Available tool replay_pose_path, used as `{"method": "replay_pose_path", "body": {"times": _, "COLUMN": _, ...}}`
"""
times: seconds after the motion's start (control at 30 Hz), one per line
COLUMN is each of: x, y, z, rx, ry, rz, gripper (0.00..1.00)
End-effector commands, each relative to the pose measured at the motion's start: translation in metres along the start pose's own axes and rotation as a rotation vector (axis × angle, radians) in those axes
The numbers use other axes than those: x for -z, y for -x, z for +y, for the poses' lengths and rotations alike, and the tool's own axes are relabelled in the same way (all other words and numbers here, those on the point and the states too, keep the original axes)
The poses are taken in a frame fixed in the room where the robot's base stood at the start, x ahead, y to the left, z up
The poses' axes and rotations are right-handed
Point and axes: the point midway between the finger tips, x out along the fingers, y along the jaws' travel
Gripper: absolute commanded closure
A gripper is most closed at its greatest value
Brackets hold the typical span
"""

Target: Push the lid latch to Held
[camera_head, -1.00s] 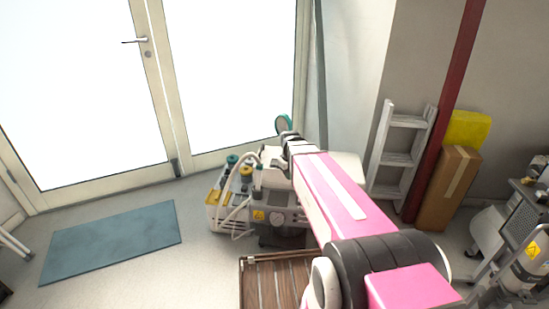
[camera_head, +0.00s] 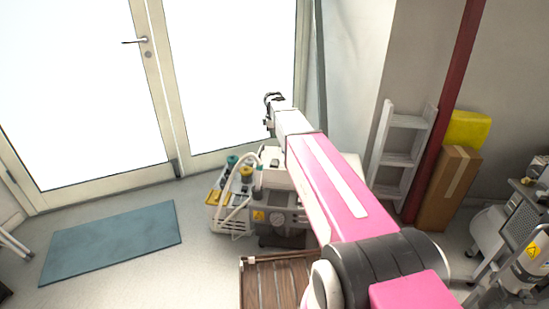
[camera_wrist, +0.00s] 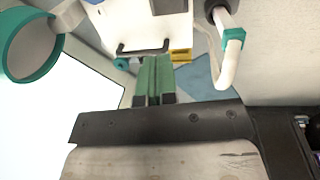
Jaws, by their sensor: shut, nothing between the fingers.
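The dental compressor unit (camera_head: 268,217), pale with yellow labels, hoses and coloured caps, stands on the floor by the glazed door, partly covered by my arm. My gripper (camera_head: 272,99) is raised above it at the arm's far end. In the wrist view my gripper (camera_wrist: 155,62) is shut and empty, its green fingers together. Beyond the fingertips lies a white panel (camera_wrist: 110,25) with a black handle (camera_wrist: 146,47). I cannot make out for sure which part is the lid latch or its position.
A teal-rimmed round part (camera_wrist: 32,47) is close at left in the wrist view, and a white bent pipe (camera_wrist: 229,62) at right. A white ladder (camera_head: 400,150) and cardboard box (camera_head: 447,190) stand right. A blue mat (camera_head: 112,240) lies left on open floor.

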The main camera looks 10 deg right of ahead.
Motion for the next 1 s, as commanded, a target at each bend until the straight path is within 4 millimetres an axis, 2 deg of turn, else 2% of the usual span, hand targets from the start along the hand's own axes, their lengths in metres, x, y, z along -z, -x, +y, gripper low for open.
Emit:
{"method": "replay_pose_path", "body": {"times": 0.2, "x": 0.000, "y": -0.002, "z": 0.000, "rx": 0.000, "ry": -0.002, "rz": 0.000, "gripper": 1.00}}
{"method": "replay_pose_path", "body": {"times": 0.37, "x": 0.000, "y": -0.016, "z": 0.000, "rx": 0.001, "ry": -0.002, "rz": 0.000, "gripper": 1.00}}
{"method": "replay_pose_path", "body": {"times": 0.8, "x": 0.000, "y": -0.095, "z": 0.001, "rx": 0.001, "ry": -0.002, "rz": 0.000, "gripper": 1.00}}
{"method": "replay_pose_path", "body": {"times": 1.0, "x": 0.000, "y": -0.124, "z": 0.000, "rx": 0.000, "ry": -0.002, "rz": 0.000, "gripper": 1.00}}
